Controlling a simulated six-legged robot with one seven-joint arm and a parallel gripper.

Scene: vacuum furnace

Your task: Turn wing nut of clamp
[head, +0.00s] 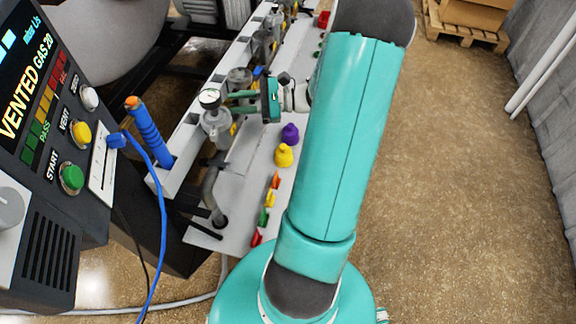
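My gripper (232,102) is small in the head view, at the end of the teal arm, and points left. Its two teal fingers look spread apart, one above the other in the picture. The tips are beside or in front of the grey metal pipe fitting (216,122) below a round dial gauge (210,98). The clamp and its wing nut are too small to make out there. I cannot tell whether the fingers touch anything.
A control panel (50,130) with buttons stands at the left. A blue-and-orange wand (148,130) with a blue cable stands upright near it. Purple (290,134) and yellow (283,156) knobs and several small coloured pieces line the white shelf (245,190).

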